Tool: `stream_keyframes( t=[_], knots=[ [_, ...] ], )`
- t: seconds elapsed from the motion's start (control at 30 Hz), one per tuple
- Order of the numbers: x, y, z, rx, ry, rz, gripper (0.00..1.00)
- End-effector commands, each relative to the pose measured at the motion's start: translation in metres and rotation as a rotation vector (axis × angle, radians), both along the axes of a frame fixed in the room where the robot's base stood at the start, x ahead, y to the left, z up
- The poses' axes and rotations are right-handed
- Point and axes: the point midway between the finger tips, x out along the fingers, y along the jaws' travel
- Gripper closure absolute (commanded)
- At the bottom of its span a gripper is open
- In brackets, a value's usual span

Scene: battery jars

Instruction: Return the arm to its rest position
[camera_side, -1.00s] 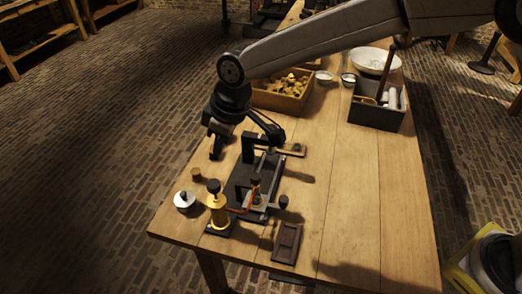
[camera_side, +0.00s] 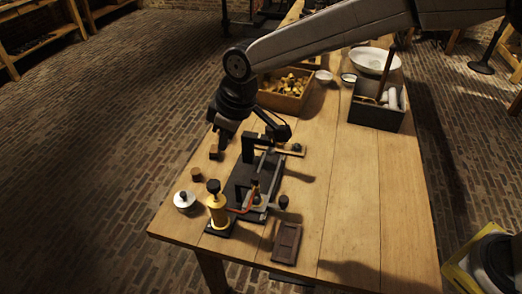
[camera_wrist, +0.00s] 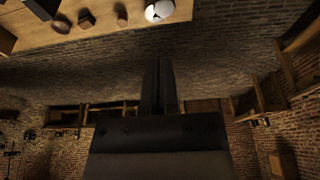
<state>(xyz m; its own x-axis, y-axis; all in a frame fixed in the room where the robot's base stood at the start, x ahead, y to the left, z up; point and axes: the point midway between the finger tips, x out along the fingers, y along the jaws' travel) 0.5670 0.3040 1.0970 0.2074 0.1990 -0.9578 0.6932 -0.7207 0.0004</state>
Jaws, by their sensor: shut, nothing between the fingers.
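My gripper (camera_side: 222,138) hangs above the left edge of the wooden table (camera_side: 352,206) in the side view. In the wrist view its fingers (camera_wrist: 163,85) are together with nothing between them, and they point out past the table edge toward the brick floor. A small wooden block (camera_side: 214,152) is just below the gripper on the table in the side view. The gripper's exact height above it is hard to tell.
A black apparatus base (camera_side: 246,176) with a brass cylinder (camera_side: 218,211) stands near the table's front left. A wooden box (camera_side: 284,102) and a dark caddy (camera_side: 376,117) stand farther back. The right front is clear.

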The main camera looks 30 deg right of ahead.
Motion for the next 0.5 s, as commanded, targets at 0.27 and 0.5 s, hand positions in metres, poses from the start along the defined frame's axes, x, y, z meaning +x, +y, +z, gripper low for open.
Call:
stream_keyframes(
  t=[0.27,0.5],
  knots=[
    [-0.006,-0.067,-0.007,-0.009,0.009,-0.135,1.0],
    [-0.032,-0.149,-0.02,-0.017,0.022,-0.313,1.0]
  ],
)
